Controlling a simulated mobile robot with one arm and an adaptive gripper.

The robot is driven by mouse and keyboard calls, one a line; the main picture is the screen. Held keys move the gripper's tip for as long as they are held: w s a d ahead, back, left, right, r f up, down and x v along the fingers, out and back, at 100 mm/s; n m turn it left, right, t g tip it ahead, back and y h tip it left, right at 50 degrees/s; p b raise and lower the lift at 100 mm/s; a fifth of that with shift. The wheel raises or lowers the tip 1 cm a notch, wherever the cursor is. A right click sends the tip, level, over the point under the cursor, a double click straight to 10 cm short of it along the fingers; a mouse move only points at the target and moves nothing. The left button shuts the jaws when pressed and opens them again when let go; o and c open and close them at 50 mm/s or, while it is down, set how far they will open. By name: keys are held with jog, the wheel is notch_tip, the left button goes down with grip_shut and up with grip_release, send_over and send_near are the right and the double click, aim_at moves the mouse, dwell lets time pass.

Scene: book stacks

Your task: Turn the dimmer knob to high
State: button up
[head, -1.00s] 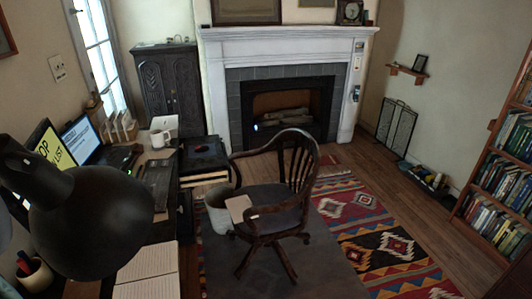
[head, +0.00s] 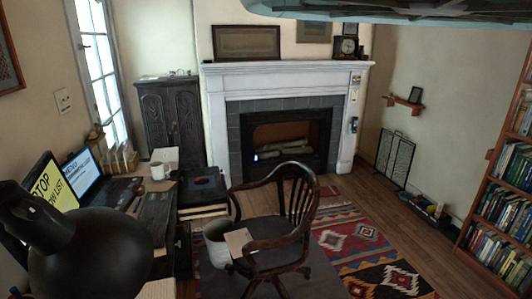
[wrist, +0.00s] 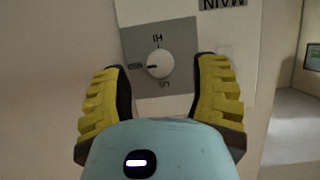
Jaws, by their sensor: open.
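The dimmer knob (wrist: 160,66) is a small pale round knob on a grey plate (wrist: 184,32) in the wrist view. The lettering is upside down there, with HI above the knob and LO below it. A dark mark on the knob's face points left, between the two. My gripper (wrist: 163,67) is open, with one yellow-padded finger on each side of the knob in the picture. I see no contact; the depth gap cannot be told. I cannot make out the knob in the head view.
A white panel (wrist: 240,55) with an upside-down MAIN label surrounds the plate. In the head view, a wooden chair (head: 275,225) stands before the fireplace (head: 290,140). A desk lamp (head: 90,250) is close at left; a bookcase (head: 490,205) stands at right.

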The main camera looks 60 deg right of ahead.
jog(key=shift+p+x, duration=0.4)
jog(key=shift+x, duration=0.7)
jog(key=shift+o, duration=0.2)
grip_shut()
